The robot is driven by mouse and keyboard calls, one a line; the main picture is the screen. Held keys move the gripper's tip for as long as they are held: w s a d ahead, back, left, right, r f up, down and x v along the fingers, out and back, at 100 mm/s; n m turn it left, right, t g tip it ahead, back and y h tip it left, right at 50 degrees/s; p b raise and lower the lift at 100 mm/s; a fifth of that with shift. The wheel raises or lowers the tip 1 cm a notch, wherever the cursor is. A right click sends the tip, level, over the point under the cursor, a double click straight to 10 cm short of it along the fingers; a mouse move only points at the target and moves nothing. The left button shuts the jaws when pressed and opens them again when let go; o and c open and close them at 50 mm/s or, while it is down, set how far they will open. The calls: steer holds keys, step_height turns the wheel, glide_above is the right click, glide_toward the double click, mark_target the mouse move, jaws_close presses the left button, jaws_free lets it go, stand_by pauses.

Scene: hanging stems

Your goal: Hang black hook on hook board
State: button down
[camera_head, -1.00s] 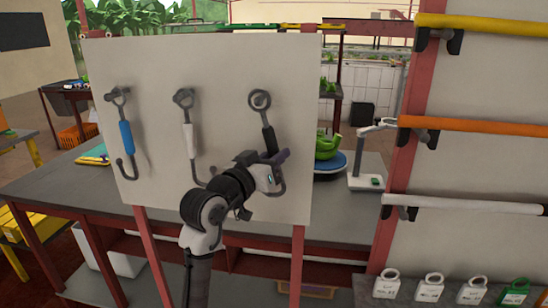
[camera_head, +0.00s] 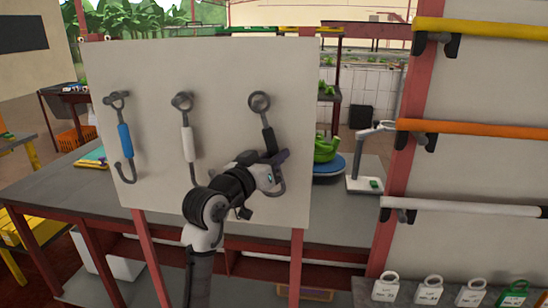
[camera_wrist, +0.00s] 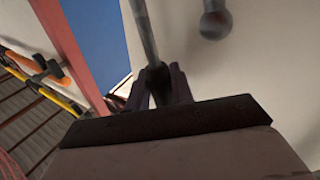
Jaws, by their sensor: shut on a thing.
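The black hook (camera_head: 268,139) is at the right of the white hook board (camera_head: 222,70), upright, its ring up beside a peg. I cannot tell whether the ring is around the peg.
A blue-handled hook (camera_head: 126,140) and a white-handled hook (camera_head: 188,143) hang to the left on the board. Right of the board are a scale (camera_head: 365,160), green bananas (camera_head: 326,149) and a wall with yellow (camera_head: 485,28), orange (camera_head: 475,127) and white bars (camera_head: 470,206).

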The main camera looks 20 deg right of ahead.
steer(key=shift+w+d, duration=0.3)
steer(key=shift+w, duration=0.15)
stand_by(0.3)
steer(key=shift+d+f, duration=0.2)
steer(key=shift+f, duration=0.15)
stand_by(0.5)
stand_by(0.3)
steer(key=c, duration=1.1)
jaws_free()
steer(key=shift+c, duration=0.2)
